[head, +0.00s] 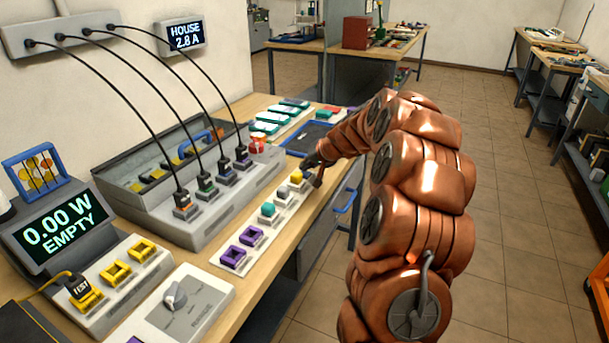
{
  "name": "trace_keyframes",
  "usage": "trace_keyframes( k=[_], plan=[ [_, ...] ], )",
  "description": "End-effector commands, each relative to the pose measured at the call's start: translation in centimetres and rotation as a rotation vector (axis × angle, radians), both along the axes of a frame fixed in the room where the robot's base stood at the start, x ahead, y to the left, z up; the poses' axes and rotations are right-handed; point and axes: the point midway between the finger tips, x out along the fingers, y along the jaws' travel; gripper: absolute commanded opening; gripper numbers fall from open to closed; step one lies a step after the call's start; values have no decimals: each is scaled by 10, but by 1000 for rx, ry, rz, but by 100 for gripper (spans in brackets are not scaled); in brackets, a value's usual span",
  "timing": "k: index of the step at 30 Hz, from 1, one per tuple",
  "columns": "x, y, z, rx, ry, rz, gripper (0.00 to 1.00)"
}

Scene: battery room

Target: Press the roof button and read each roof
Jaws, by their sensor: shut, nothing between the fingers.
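My gripper (314,174) is shut at the far end of a pale strip (262,224), at or just above a yellow button (296,176); I cannot tell whether it touches it. A grey button (283,193) and a teal button (268,209) sit nearer on the strip. No label shows which is the roof button. A meter display (55,228) reads "0.00 W EMPTY". A wall display (185,36) reads "HOUSE 2.8 A". No roof is identifiable. A yellow plug marked TEST (80,289) sits at the meter's near end, beside two yellow square frames (128,261).
A grey case (150,226) has several cabled plugs in its front and a red button (257,147) at its far end. A knob box (180,302) stands in front. Open tiled floor (500,190) is to the right.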

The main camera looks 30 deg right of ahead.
Motion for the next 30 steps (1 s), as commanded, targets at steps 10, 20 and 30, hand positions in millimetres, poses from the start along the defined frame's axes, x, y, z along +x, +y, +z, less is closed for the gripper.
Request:
trace_keyframes(
  k=[10, 20, 30],
  plan=[
    [0, 0, 0, -1, 0, 1, 0],
    [0, 0, -3, -1, 0, 1, 0],
    [0, 0, -7, -1, 0, 1, 0]
  ],
)
